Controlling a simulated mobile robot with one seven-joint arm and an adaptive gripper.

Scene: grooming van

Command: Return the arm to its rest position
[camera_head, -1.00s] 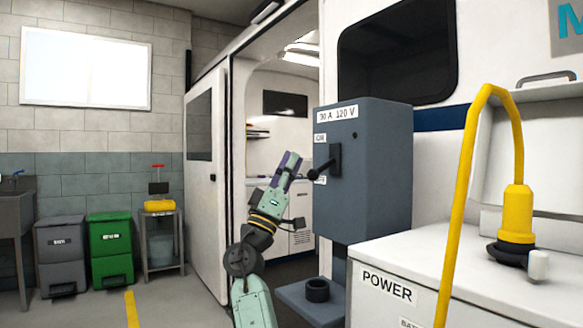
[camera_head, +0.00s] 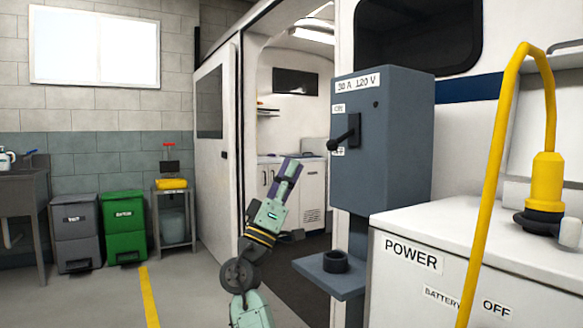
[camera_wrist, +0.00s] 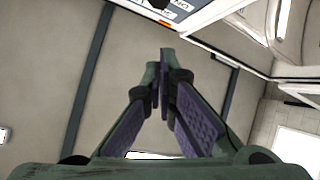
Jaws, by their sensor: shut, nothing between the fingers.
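My arm rises from the bottom middle of the head view, with my gripper (camera_head: 290,168) at its upper end, pointing up in front of the van doorway. The gripper stands left of the grey power box (camera_head: 383,140) and its black lever (camera_head: 346,138), apart from both. In the wrist view my gripper (camera_wrist: 161,62) has its fingertips together with nothing between them. Their purple inner pads show lower down.
A grey shelf with a black ring (camera_head: 335,262) juts out below the box. A white POWER cabinet (camera_head: 430,290) with a yellow cable (camera_head: 500,130) stands at right. Bins (camera_head: 124,228) and a small stand (camera_head: 175,215) are at left. Floor at lower left is clear.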

